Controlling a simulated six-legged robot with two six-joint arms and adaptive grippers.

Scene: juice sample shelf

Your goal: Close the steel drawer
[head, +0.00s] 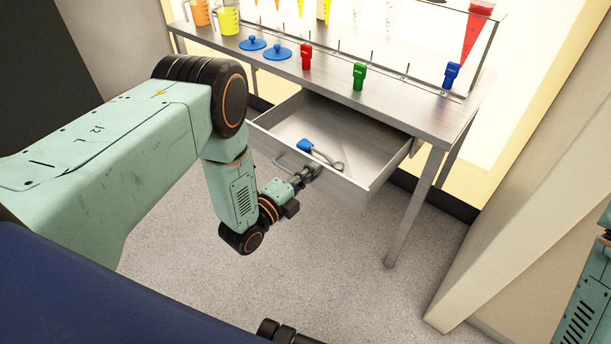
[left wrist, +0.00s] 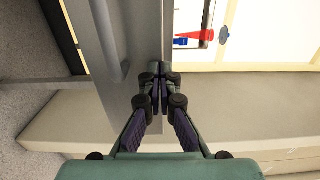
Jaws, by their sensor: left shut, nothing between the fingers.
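The steel drawer (head: 349,190) is pulled out from under the steel table and its inside shows. Its front has a bar handle (head: 287,164), seen partly behind my arm. My left gripper (head: 314,171) is shut and empty at the drawer front, just right of the handle. In the left wrist view, the shut fingertips (left wrist: 160,78) are at the grey drawer front (left wrist: 142,40), with the handle (left wrist: 106,40) to their left. I cannot tell whether they touch the front. My right gripper is not in view.
A blue-handled tool (head: 318,153) lies in the drawer. The steel table (head: 420,108) above holds blue lids (head: 277,52), red, green and blue clips, jugs and a rack of coloured samples. A table leg (head: 411,210) stands right of the drawer. The floor in front is clear.

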